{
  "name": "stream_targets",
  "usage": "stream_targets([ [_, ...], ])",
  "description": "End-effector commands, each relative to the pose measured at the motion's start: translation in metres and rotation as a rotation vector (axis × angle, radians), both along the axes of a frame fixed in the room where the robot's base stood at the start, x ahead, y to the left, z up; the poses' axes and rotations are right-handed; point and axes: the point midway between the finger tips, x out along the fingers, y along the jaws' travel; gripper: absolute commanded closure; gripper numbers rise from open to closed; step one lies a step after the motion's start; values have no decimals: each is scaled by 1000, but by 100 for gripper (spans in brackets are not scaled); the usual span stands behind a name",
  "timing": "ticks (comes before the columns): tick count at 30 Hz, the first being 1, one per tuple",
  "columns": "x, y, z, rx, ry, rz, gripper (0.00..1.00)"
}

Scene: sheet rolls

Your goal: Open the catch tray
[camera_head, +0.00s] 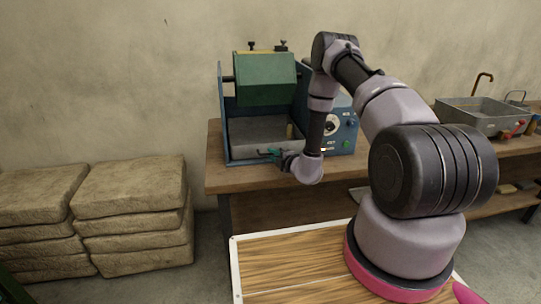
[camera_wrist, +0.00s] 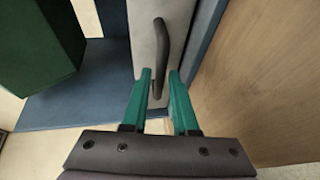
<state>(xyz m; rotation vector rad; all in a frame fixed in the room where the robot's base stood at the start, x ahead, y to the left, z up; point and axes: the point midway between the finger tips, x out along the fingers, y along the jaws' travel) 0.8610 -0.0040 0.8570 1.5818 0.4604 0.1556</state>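The sheet roll machine (camera_head: 225,110) stands on the workbench, with a blue frame and a green cover. Its grey catch tray (camera_head: 262,130) sits low in the frame and appears shut. In the wrist view, the tray's grey front (camera_wrist: 180,25) carries a dark bar handle (camera_wrist: 162,45). My gripper (camera_head: 270,152) is at the tray's front; its teal fingers (camera_wrist: 160,76) show in the wrist view. The fingers are apart, one on each side of the handle's near end. Gaps show between handle and fingers, so it is not gripped.
A blue control box (camera_head: 341,130) stands right of the frame, close to my forearm. A metal basin (camera_head: 475,115) is farther right on the wooden workbench (camera_head: 385,158). Stacked sacks (camera_head: 130,190) stand on the floor at left. Floor shows between sacks and bench.

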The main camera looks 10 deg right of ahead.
Motion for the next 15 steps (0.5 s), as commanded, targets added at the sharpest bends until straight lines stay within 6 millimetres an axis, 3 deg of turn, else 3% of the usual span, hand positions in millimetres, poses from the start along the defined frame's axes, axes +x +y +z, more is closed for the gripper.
stream_targets([
  [5, 12, 5, -2, 0, -1, 0, 73],
  [13, 13, 6, -2, 0, 0, 1, 73],
  [14, 13, 6, -2, 0, 0, 1, 80],
  [15, 13, 6, -2, 0, 0, 1, 96],
])
